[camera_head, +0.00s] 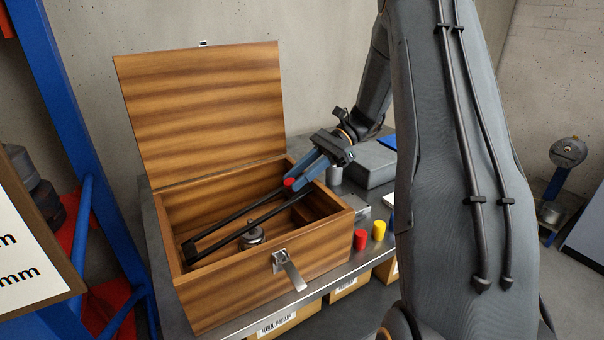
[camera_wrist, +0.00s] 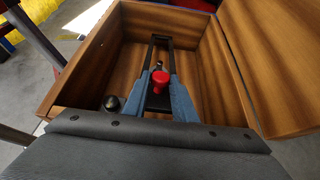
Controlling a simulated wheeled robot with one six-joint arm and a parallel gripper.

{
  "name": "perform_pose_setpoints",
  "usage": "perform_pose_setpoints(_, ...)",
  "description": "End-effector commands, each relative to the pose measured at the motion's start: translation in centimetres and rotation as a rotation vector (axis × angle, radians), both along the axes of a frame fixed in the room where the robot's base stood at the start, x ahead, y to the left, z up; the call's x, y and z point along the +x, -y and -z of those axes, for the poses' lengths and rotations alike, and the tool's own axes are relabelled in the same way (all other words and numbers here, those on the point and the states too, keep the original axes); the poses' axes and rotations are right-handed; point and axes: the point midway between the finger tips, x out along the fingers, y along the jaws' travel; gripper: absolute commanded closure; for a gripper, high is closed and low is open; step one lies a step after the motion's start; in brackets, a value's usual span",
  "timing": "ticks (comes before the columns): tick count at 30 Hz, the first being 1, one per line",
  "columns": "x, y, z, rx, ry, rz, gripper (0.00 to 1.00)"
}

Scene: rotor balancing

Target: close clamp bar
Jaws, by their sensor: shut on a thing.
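The clamp bar (camera_head: 236,219) is a black frame of two long rails. It lies slanted across the open wooden box, its far end down inside and its near end raised at the box's right side. A red knob (camera_wrist: 160,80) sits at its near end; the knob also shows in the head view (camera_head: 289,183). My gripper (camera_head: 305,176) has its blue fingers shut on the clamp bar by the red knob. In the wrist view the rails (camera_wrist: 155,50) run away from the fingers into the box. A metal round part (camera_head: 252,236) lies in the box under the bar.
The wooden box (camera_head: 262,273) has its lid (camera_head: 205,110) standing open at the back and a metal latch (camera_head: 288,268) in front. A red cylinder (camera_head: 360,240) and a yellow cylinder (camera_head: 379,230) stand right of the box. A grey case (camera_head: 370,165) stands behind them.

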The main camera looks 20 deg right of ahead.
Motion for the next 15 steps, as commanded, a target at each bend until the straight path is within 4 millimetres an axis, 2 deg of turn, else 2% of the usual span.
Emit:
perform_pose_setpoints(9, -0.04, -0.16, 0.06, 0.004, -0.002, -0.001, 1.00)
perform_pose_setpoints(10, -0.04, -0.15, 0.05, 0.004, -0.002, -0.001, 0.72)
perform_pose_setpoints(12, -0.04, -0.12, 0.05, 0.003, -0.003, 0.000, 0.60)
perform_pose_setpoints(15, -0.04, 0.01, 0.05, 0.003, -0.002, 0.002, 0.58)
